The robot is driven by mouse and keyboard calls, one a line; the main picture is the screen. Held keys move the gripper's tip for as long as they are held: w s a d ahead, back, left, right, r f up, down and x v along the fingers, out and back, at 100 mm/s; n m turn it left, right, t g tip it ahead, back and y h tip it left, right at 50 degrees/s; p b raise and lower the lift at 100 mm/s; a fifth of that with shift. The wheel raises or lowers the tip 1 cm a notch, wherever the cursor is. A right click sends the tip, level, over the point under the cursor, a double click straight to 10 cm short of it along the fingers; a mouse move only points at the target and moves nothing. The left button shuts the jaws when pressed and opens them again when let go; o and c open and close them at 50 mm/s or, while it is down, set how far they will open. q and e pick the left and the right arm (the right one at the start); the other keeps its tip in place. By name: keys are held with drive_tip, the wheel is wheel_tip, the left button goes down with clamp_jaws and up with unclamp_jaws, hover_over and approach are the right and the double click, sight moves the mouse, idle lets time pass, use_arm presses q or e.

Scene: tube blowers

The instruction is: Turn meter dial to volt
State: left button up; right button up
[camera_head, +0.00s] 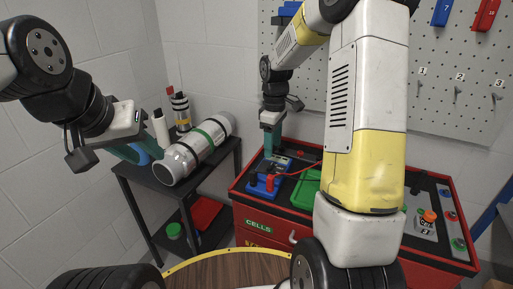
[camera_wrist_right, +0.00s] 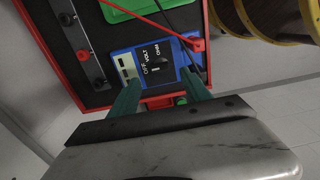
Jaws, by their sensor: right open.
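The blue meter (camera_wrist_right: 147,62) lies in the dark tray of the red cabinet, with OFF, VOLT and OHM printed on its black face. A small white mark shows by the words; I cannot tell which setting the dial points to. The meter also shows in the head view (camera_head: 266,184). My right gripper (camera_wrist_right: 160,92) is open, its two green fingers apart at the near side of the meter, with nothing between them. In the head view my right gripper (camera_head: 271,148) points down over the meter. My left gripper (camera_head: 136,154) is at the left by the dark shelf, its opening unclear.
Red and black leads run from the meter. A green tray (camera_head: 306,188) lies beside it on the red cabinet (camera_head: 262,222). A grey cylinder with a green band (camera_head: 196,150) lies on the dark shelf (camera_head: 150,183). A round wooden table (camera_head: 226,272) stands in front.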

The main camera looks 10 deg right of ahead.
sight(271, 166)
wheel_tip(271, 166, down, 8)
drive_tip(key=shift+r, duration=0.1)
idle(0.4)
drive_tip(key=shift+c, duration=0.3)
clamp_jaws()
drive_tip(key=shift+m, duration=0.4)
drive_tip(key=m, duration=0.3)
drive_tip(key=shift+m, duration=0.3)
drive_tip(key=shift+s+a+m, duration=0.1)
drive_tip(key=shift+m, duration=2.1)
